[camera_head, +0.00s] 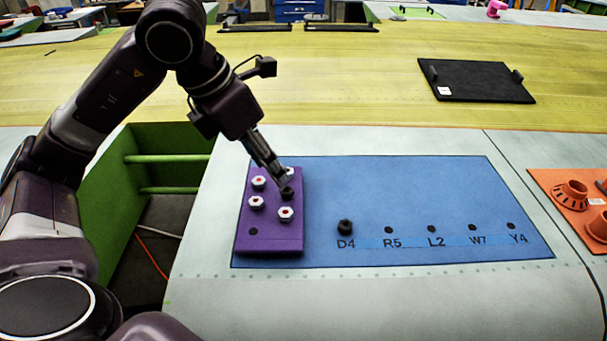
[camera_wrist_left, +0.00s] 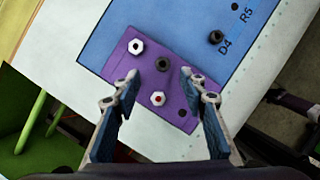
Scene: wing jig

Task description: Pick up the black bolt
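A black bolt (camera_head: 287,193) stands in the purple block (camera_head: 270,241), on its right side, among several white bolts with red centres. It also shows in the left wrist view (camera_wrist_left: 162,64). My left gripper (camera_head: 284,181) points down at it from above in the head view. In the left wrist view the left gripper (camera_wrist_left: 159,76) is open and empty, and the bolt appears between and slightly beyond the fingertips. Another black bolt (camera_head: 345,227) stands at the D4 label on the blue mat (camera_head: 420,190). My right gripper is not in view.
White bolts (camera_head: 286,213) stand close around the black bolt in the block. Empty holes R5 (camera_head: 389,230), L2, W7 and Y4 run along the mat. A black tray (camera_head: 474,81) lies behind, and an orange plate (camera_head: 570,215) at the right. The mat's middle is clear.

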